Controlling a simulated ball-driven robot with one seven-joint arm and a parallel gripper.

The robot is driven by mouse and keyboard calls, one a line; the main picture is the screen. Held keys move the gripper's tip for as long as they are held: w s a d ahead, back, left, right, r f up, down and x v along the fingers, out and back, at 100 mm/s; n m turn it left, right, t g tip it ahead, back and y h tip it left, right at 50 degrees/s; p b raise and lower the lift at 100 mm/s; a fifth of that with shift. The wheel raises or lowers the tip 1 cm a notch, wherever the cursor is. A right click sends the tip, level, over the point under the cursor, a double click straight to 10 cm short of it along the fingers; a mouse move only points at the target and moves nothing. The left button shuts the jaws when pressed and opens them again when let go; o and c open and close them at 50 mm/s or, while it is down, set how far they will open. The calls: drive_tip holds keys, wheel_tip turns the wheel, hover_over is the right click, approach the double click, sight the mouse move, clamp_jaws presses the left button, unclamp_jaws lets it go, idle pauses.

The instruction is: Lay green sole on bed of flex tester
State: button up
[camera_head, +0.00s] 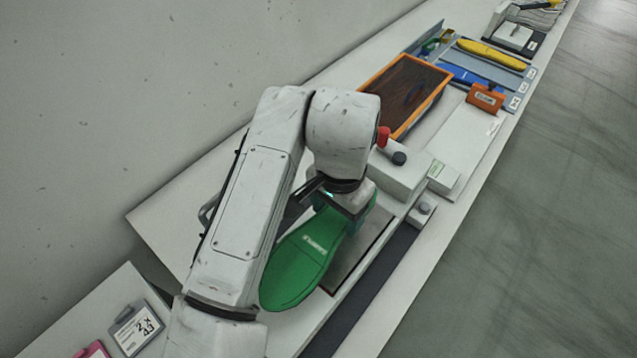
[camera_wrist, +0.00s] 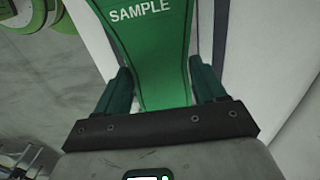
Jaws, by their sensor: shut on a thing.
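The green sole (camera_head: 298,262), marked SAMPLE, is held in my gripper (camera_head: 355,212), with its broad end pointing to the lower left in the head view. In the wrist view the sole (camera_wrist: 152,55) passes between the two dark green fingers of my gripper (camera_wrist: 163,84), which are shut on its sides. The flex tester, a white machine (camera_head: 398,178) with a red knob and a dark knob, stands just right of my gripper. Its grey-brown bed (camera_head: 352,262) shows partly beneath and beside the sole. I cannot tell whether the sole touches the bed. My arm hides part of both.
An orange-rimmed tray (camera_head: 443,92) stands beyond the tester. A rack with a yellow sole (camera_head: 492,54) and a blue sole (camera_head: 462,77) is farther back, near an orange box (camera_head: 485,98). A labelled card (camera_head: 137,328) lies on a separate white surface at lower left.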

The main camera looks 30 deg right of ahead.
drive_tip(key=shift+w, duration=0.2)
drive_tip(key=shift+f+b, duration=0.8)
drive_tip(key=shift+f, duration=0.15)
wheel_tip(320, 180, down, 7)
drive_tip(key=b, duration=0.5)
drive_tip(key=shift+r, duration=0.15)
drive_tip(key=o, duration=1.3)
drive_tip(key=shift+r, duration=0.1)
wheel_tip(320, 180, up, 11)
drive_tip(key=shift+f+b, duration=0.15)
drive_tip(key=shift+b, duration=0.35)
